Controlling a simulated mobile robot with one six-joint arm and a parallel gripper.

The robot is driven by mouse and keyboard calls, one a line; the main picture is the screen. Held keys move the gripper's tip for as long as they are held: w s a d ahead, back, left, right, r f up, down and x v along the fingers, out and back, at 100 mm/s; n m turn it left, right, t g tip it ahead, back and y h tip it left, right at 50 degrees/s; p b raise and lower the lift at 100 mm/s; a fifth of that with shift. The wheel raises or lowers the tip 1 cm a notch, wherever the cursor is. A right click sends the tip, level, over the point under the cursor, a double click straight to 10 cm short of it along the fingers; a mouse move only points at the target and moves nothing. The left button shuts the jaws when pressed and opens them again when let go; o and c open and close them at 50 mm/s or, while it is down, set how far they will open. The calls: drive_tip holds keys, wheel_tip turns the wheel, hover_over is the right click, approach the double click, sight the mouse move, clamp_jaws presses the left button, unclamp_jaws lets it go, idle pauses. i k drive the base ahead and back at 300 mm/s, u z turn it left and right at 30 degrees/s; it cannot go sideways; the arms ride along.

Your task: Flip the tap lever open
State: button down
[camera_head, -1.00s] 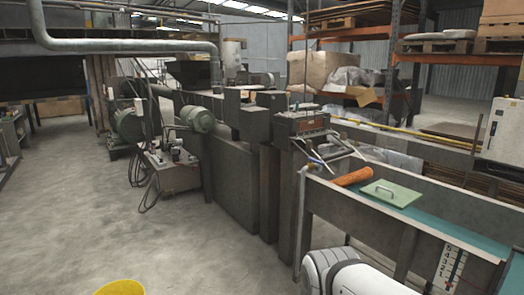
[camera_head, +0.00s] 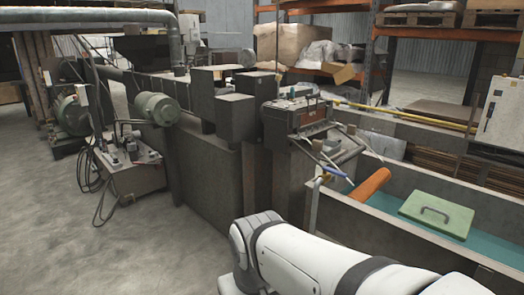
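A small brass-coloured fitting (camera_head: 324,178) sits at the top of a thin grey upright pipe (camera_head: 313,205), at the near left corner of the trough. A small blue piece (camera_head: 337,172) beside it may be the tap lever; it is too small to tell its position. My white arm (camera_head: 310,258) crosses the bottom of the view, below and in front of the pipe. My gripper is outside the view.
The trough (camera_head: 385,220) holds an orange roll (camera_head: 367,188) and a green plate with a handle (camera_head: 438,213). A dark machine (camera_head: 297,118) stands behind the pipe. Open concrete floor (camera_head: 150,245) lies at the left.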

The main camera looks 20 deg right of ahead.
sight(326, 169)
drive_tip(key=z, duration=0.5)
drive_tip(key=i, duration=1.05)
drive_tip(key=z, duration=0.65)
drive_tip(key=k, duration=0.95)
drive_tip(key=z, duration=0.15)
drive_tip(key=i, duration=0.95)
drive_tip(key=u, duration=0.05)
